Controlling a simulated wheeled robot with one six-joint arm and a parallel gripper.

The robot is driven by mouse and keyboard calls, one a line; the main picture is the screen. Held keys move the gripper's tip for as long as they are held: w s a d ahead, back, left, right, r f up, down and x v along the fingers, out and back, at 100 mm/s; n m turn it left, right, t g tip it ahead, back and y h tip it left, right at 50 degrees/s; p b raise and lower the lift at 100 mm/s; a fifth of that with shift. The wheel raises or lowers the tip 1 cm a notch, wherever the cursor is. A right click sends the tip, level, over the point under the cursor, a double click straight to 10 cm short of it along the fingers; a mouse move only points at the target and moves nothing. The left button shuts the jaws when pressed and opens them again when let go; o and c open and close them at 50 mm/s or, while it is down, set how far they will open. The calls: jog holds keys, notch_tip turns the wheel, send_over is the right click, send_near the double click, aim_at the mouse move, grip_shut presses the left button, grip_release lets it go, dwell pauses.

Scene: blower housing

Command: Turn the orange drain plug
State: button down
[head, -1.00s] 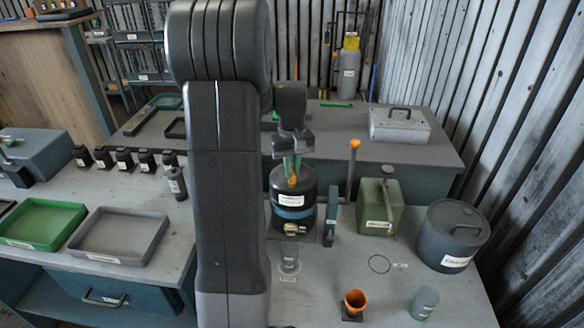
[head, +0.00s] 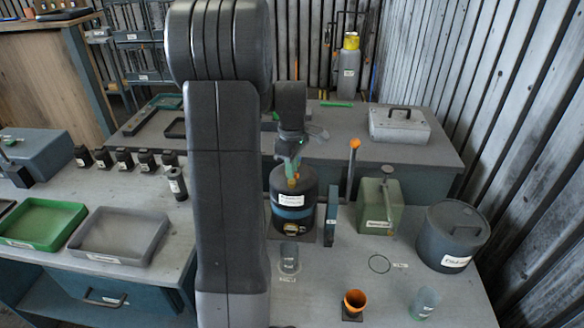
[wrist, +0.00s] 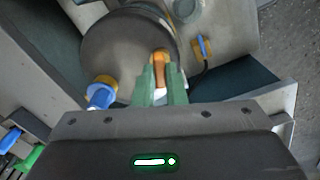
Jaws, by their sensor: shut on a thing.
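The dark, round housing (head: 291,212) with a blue band and a white label stands on a flat plate on the workbench. The orange drain plug (head: 292,181) shows at its top, below my gripper (head: 290,170). In the wrist view, the green fingers of my gripper (wrist: 161,84) are shut on the orange plug (wrist: 160,60), at the edge of the round housing (wrist: 122,50). My gripper points down from above. The fingers hide part of the plug, and its seat is not clear.
An upright bar with an orange knob (head: 354,144) and a green canister (head: 380,207) stand right of the housing. A dark lidded bin (head: 452,235), an orange cup (head: 354,302) and clear cups are nearer. A blue fitting (wrist: 101,93) sits beside the fingers in the wrist view.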

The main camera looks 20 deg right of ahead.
jog(key=shift+n, duration=0.6)
jog(key=c, duration=1.5)
grip_release()
jog(key=shift+r, duration=0.1)
notch_tip(320, 180, up, 14)
jog(key=shift+f+b, duration=0.15)
jog(key=shift+b, duration=0.45)
jog(key=shift+f, duration=0.1)
